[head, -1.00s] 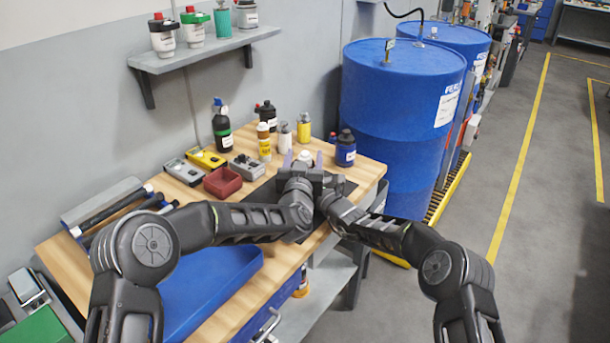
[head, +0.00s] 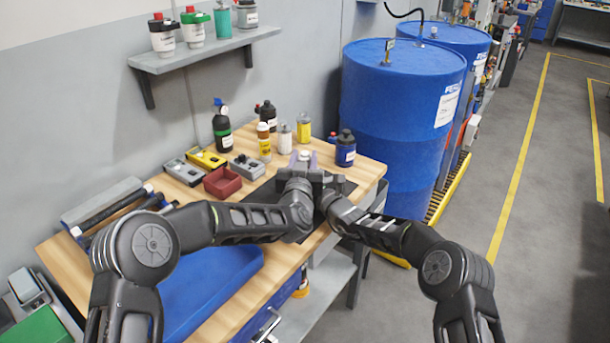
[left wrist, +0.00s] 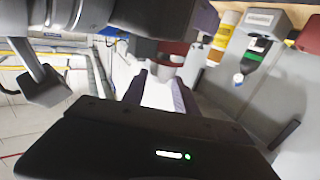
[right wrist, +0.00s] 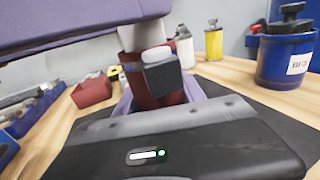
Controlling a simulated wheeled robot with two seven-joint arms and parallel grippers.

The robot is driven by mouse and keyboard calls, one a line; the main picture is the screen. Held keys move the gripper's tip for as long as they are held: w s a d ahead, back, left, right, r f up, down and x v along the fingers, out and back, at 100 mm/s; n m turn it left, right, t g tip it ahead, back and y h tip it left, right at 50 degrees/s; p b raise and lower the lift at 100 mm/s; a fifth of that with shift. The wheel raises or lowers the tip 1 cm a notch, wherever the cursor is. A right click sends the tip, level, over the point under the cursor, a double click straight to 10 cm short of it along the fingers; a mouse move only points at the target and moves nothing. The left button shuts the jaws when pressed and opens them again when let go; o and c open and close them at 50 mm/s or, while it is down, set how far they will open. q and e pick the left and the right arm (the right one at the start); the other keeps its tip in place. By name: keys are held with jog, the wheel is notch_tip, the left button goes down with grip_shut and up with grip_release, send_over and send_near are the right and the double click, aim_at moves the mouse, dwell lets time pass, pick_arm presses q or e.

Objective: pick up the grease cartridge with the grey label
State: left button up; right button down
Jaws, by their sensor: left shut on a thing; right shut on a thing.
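A dark red cylinder with a pale grey top, apparently the grease cartridge (right wrist: 140,82), stands between the purple fingers of my right gripper (right wrist: 158,92) in the right wrist view. In the left wrist view its dark red part (left wrist: 172,48) shows just past the fingers of my left gripper (left wrist: 160,92). Both grippers are shut on it, above the dark mat. In the head view its pale top (head: 304,155) shows between the fingertips of my left gripper (head: 303,161); the wrists hide its lower part. I cannot read its label.
A blue jar (head: 346,150), a white bottle (head: 285,139) and a yellow can (head: 304,129) stand close behind. A red bin (head: 222,182) and grey and yellow boxes lie to the left. Blue drums (head: 400,120) stand beyond the bench's right end.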

pick_arm(q)
grip_shut()
dwell(0.4)
notch_tip(320, 180, up, 18)
dwell(0.4)
dwell(0.4)
pick_arm(e)
jog(key=c, duration=0.6)
grip_release()
jog(key=shift+s, duration=0.1)
